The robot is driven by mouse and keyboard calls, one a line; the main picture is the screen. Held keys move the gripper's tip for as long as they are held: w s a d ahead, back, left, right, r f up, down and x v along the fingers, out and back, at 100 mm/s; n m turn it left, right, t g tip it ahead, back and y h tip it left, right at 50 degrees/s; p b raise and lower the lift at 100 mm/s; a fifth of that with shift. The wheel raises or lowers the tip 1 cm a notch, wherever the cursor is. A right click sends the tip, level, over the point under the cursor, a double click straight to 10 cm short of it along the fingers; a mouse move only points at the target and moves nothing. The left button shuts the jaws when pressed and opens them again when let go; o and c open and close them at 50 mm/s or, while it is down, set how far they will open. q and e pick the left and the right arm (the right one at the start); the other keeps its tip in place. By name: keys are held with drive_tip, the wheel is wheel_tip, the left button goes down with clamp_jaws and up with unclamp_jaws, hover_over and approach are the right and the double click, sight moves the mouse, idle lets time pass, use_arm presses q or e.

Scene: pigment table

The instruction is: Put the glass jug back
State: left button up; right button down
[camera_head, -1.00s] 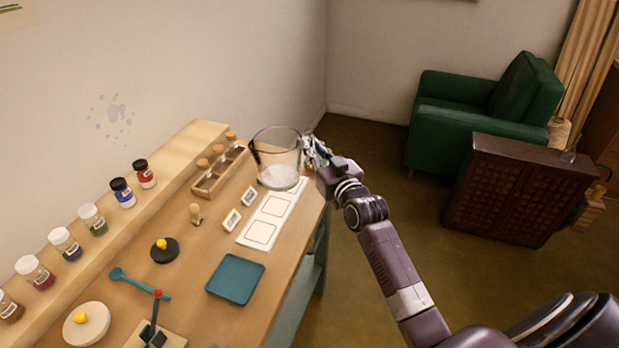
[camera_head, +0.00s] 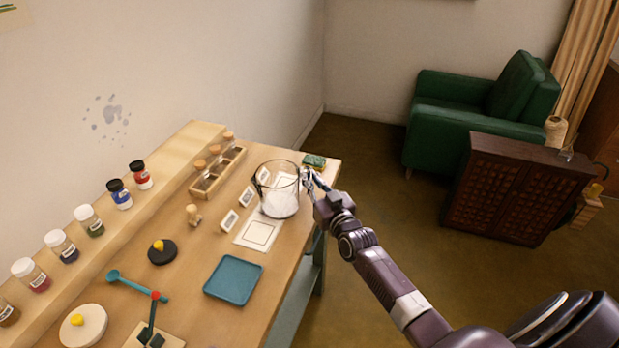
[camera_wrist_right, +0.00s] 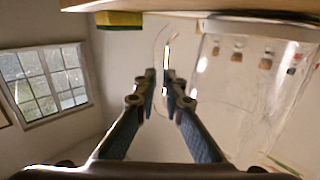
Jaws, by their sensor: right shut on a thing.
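The clear glass jug (camera_head: 279,199) is upright over the far part of the white printed mat (camera_head: 257,234), near the table's right edge. I cannot tell whether its base touches the mat. My right gripper (camera_head: 308,181) is at the jug's right side, shut on its handle, with the arm reaching in from the lower right. In the right wrist view, the fingertips (camera_wrist_right: 160,82) close around a thin clear curved handle, and the jug's glass wall (camera_wrist_right: 245,85) fills the right side. My left gripper is not in view.
A green-and-yellow sponge (camera_head: 314,161) lies just behind the jug at the table corner. A wooden rack (camera_head: 217,172) with corked vials and two small framed cards (camera_head: 230,221) are to its left. A teal tray (camera_head: 233,280) sits nearer. Several pigment jars line the wall shelf.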

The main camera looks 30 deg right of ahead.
drive_tip(key=shift+r, duration=0.1)
drive_tip(key=c, duration=2.5)
unclamp_jaws()
drive_tip(key=shift+f, duration=0.2)
drive_tip(key=o, duration=0.5)
drive_tip(key=shift+r, duration=0.1)
drive_tip(key=shift+r, duration=0.15)
drive_tip(key=s, duration=0.8)
drive_tip(key=s+b, duration=0.1)
drive_tip(key=s, duration=0.3)
drive_tip(key=shift+a, duration=0.4)
